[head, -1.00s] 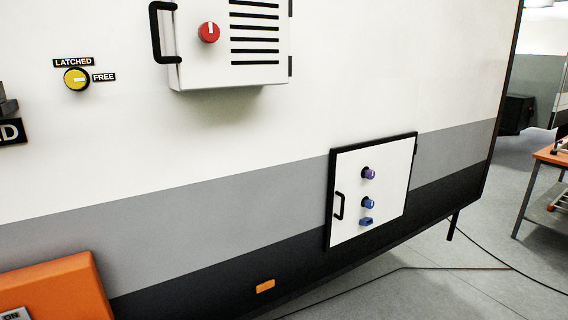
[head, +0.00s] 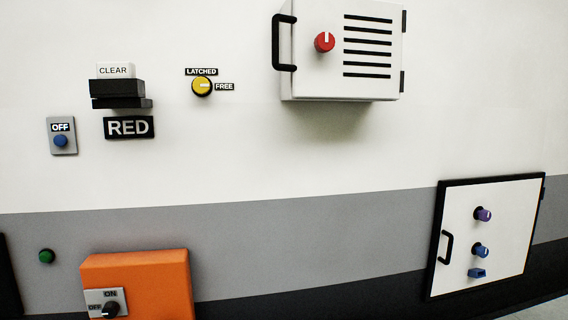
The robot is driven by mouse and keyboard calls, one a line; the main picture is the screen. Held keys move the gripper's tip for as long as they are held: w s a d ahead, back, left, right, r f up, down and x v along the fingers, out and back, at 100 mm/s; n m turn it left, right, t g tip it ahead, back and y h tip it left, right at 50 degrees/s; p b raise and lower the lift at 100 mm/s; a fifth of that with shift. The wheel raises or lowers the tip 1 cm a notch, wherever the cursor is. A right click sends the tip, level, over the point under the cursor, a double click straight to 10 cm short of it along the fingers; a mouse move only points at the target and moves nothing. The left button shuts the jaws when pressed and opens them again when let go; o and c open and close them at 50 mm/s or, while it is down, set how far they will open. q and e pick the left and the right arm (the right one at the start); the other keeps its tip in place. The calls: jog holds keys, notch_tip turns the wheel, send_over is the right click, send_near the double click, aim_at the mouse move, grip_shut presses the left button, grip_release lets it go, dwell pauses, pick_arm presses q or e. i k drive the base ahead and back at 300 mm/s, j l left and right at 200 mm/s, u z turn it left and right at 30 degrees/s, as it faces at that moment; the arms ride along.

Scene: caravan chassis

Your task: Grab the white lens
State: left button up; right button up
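No part labelled as a lens shows. A small white block marked CLEAR (head: 115,71) sits at the top of a dark stepped holder (head: 118,88) on the white caravan wall, at the upper left of the head view. I cannot tell whether this block is the white lens or a label. A black plate marked RED (head: 129,127) is just below the holder. Neither gripper is in view.
A yellow knob (head: 202,87), a blue OFF button (head: 61,141) and a white vented box (head: 342,50) with a red knob are on the wall. Lower down are an orange box (head: 140,280), a green button (head: 46,256) and a white hatch (head: 505,240).

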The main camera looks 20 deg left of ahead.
aim_at(112, 69)
jog(key=u, duration=1.45)
